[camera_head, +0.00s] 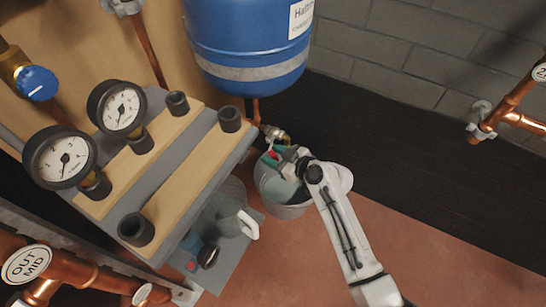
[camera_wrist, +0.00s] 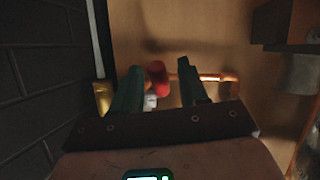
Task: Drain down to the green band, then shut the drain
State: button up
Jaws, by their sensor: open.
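My gripper (camera_head: 277,161) is low beneath the blue vessel (camera_head: 250,40), at the drain fittings. In the wrist view its two green fingers (camera_wrist: 162,85) are apart, with a red handle (camera_wrist: 157,78) showing between them, closer to the left finger. I cannot tell whether the fingers touch it. In the head view the handle is a small red spot (camera_head: 272,154), mostly hidden by my gripper. A brass valve (camera_head: 273,133) sits just above. Two round gauges, an upper one (camera_head: 122,108) and a lower one (camera_head: 60,158), face up; no green band can be made out on either.
A grey bucket (camera_head: 288,211) stands on the floor under my gripper. A clear jug (camera_head: 228,213) stands on a low shelf left of it. The board with black pipe stubs (camera_head: 185,170) is at left. Open red floor (camera_head: 440,240) lies at right.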

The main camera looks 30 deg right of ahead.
jog(key=shift+w+a+f, duration=0.1)
jog(key=shift+w, duration=0.1)
jog(key=shift+c, duration=0.3)
grip_shut()
